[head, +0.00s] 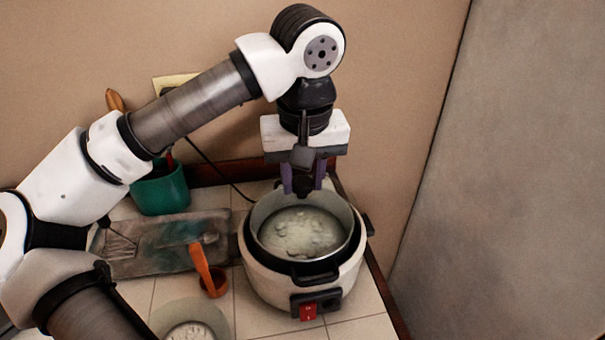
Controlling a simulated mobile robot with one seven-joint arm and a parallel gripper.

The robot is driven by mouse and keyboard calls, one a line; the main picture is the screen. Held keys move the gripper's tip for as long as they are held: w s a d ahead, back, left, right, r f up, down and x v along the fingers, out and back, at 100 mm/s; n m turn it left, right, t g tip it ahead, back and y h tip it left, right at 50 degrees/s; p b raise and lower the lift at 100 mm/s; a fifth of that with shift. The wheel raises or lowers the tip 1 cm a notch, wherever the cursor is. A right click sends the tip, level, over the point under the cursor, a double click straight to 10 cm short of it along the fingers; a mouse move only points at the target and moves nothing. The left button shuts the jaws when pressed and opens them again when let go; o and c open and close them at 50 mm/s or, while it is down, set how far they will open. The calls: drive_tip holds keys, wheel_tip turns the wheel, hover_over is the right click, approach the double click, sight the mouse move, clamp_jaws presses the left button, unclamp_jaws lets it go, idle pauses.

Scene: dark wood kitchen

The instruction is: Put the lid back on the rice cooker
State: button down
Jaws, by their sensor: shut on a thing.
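The rice cooker (258,272) is white with a dark rim, dark side handles and a red switch on its front. It stands upright on the tiled counter. Its metal inner pot (343,214) shows from above, with a pale, lumpy surface inside. My gripper (303,187) points down over the cooker's back rim. Its purple fingers are shut on a small dark piece, which looks like the knob of the lid (304,189). The rest of the lid is not clear; it may be see-through glass. I cannot tell whether it touches the pot.
A green utensil holder (162,192) stands at the back left. A worn board (160,250) lies left of the cooker, with an orange-handled item (203,268) beside it. A pale round object with a dial (190,332) is cut off at the bottom. The counter edge and grey panel (500,180) are right.

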sight(304, 189)
drive_tip(key=shift+f+b, duration=0.5)
drive_tip(key=shift+f, duration=0.1)
drive_tip(key=c, duration=1)
unclamp_jaws()
wheel_tip(304, 189, up, 2)
drive_tip(key=shift+r+p, duration=0.1)
drive_tip(key=shift+p, duration=0.5)
drive_tip(key=r, duration=0.3)
drive_tip(key=s+r, duration=0.1)
drive_tip(key=r, duration=0.7)
drive_tip(key=shift+s+d, duration=0.1)
drive_tip(key=shift+s, duration=0.1)
